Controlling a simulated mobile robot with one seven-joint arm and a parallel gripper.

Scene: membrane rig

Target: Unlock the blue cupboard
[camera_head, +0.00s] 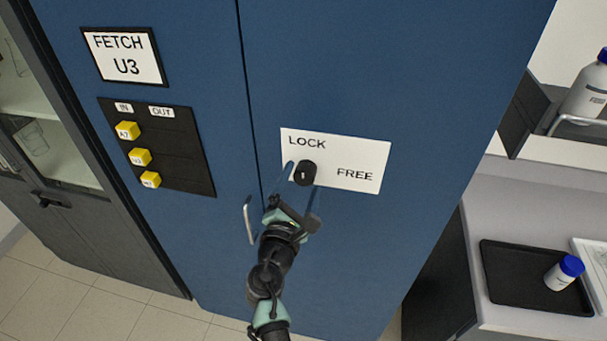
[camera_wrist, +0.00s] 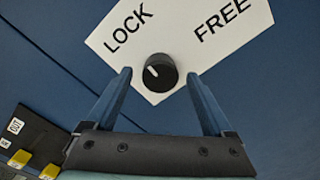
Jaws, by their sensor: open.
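The blue cupboard (camera_head: 370,70) stands in front of me. On its right door is a white plate (camera_head: 357,158) reading LOCK at left and FREE at right. A round black knob (camera_head: 306,173) sits on the plate; in the wrist view the knob (camera_wrist: 160,73) has a white mark at its upper left, towards LOCK. My gripper (camera_wrist: 159,75) is open, its two blue fingers to either side of the knob in the picture, with a gap on both sides. I cannot tell whether the fingertips reach around it. A metal door handle (camera_head: 249,220) is left of my gripper (camera_head: 303,177).
A black IN/OUT panel (camera_head: 188,160) with yellow tags and a FETCH U3 sign (camera_head: 125,56) are on the left door. A glass-fronted cabinet (camera_head: 75,180) stands at left. At right, a bench (camera_head: 510,215) bears a black tray (camera_head: 510,285) with a blue-capped bottle (camera_head: 564,273).

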